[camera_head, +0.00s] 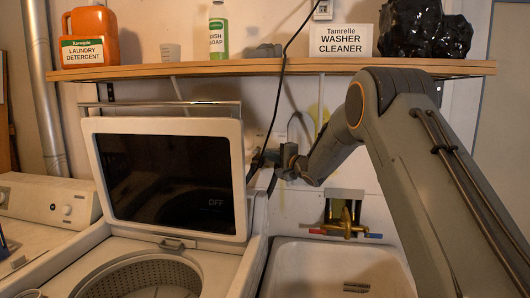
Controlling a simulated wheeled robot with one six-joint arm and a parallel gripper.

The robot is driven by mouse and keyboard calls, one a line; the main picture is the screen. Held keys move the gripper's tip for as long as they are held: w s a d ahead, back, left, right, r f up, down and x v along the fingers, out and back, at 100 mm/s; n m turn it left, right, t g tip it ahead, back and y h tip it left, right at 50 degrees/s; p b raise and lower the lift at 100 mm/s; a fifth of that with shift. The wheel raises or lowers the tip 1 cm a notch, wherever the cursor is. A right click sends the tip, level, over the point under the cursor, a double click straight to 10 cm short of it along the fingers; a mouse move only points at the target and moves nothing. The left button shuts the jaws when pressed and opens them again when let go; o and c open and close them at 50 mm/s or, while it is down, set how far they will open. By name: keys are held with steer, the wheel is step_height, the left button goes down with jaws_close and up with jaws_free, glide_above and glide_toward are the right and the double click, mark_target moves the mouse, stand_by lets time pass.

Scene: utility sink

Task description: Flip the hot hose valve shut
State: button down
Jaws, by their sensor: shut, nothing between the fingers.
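The brass valve fixture (346,217) is on the wall above the sink, in a dark recess. A red handle (318,231) sticks out to its left and a blue handle (373,235) to its right; both look roughly level. The red one looks like the hot side, but I see no label. My gripper (258,162) is up and to the left of the fixture, by the right edge of the raised washer lid. It is shut and empty, apart from both handles. Its fingertips are small and dark, hard to make out against the cable.
The white sink (288,268) lies below the valve. The open washer lid (170,180) stands close left of my gripper. A black cable (281,90) hangs by the gripper. A wooden shelf (270,67) with bottles and a sign runs above. The wall between gripper and valve looks clear.

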steer(key=shift+w+a, duration=0.15)
steer(key=shift+a, duration=0.7)
steer(key=shift+a, duration=0.75)
steer(key=shift+w+a, duration=0.1)
steer(key=shift+a, duration=2.2)
